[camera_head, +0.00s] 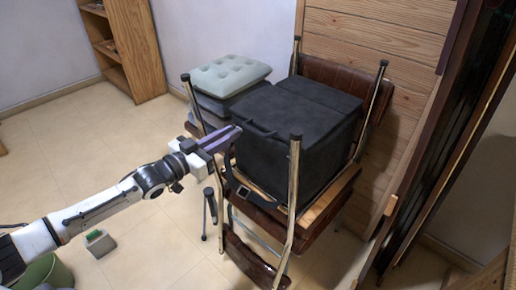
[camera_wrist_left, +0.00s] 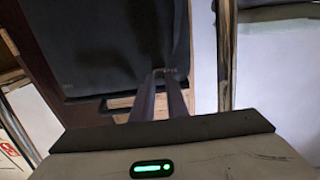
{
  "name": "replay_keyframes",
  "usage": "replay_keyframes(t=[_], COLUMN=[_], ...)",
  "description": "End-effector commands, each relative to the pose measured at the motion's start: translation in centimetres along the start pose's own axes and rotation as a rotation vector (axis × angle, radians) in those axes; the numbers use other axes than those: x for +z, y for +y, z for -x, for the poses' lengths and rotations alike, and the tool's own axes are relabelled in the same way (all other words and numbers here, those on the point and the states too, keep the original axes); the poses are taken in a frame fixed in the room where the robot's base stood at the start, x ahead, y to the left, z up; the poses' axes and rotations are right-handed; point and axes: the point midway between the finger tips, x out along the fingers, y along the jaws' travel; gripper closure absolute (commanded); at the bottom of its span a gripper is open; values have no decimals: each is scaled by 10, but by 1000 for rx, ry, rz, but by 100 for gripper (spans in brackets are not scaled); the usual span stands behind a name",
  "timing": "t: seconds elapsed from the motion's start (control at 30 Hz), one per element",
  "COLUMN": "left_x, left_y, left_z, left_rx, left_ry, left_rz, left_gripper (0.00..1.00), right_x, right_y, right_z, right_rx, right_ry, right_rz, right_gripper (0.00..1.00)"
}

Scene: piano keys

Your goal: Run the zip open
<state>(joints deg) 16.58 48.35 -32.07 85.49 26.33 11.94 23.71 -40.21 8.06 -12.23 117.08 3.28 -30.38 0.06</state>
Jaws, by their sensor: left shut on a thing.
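A black boxy bag (camera_head: 300,125) sits on an upturned chair, and its dark side fills the upper part of the left wrist view (camera_wrist_left: 110,45). My left gripper (camera_head: 238,130) reaches in from the left to the bag's near left top edge. In the left wrist view its two fingers (camera_wrist_left: 165,74) are close together, with the tips against the bag's side at a small grey piece that looks like the zip pull. The gripper is shut on this piece, which is mostly hidden by the fingertips. The zip line itself is too dark to make out. My right gripper is not in view.
Metal chair legs (camera_head: 293,185) stand up around the bag, one close to its near corner. Grey-green cushions (camera_head: 230,75) are stacked behind to the left. A wooden panel wall (camera_head: 385,45) stands behind. The floor at left is mostly clear.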

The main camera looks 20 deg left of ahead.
Motion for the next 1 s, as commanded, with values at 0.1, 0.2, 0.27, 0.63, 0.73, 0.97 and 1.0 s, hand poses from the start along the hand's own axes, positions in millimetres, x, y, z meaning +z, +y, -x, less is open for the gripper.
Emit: replay_keyframes(t=[0.1, 0.2, 0.27, 0.63, 0.73, 0.97, 1.0], left_x=[2, 0, 1, 1, 1, 1, 1], left_y=[-14, -19, -20, -22, -21, -18, -18], left_z=[2, 2, 2, 1, 1, 1, 2], left_rx=[-4, -4, -4, -8, -6, -2, -2], left_ry=[0, 0, -1, -4, -3, -2, -2], left_rz=[-2, -1, -1, -3, -2, 0, 0], left_gripper=[100, 100, 100, 74, 68, 68, 68], right_x=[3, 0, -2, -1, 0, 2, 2], right_y=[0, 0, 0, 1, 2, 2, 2], right_z=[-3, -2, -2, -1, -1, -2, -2], right_rx=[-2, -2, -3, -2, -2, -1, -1], right_ry=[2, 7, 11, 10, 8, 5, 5], right_rz=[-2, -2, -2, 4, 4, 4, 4], right_gripper=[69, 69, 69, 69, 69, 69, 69])
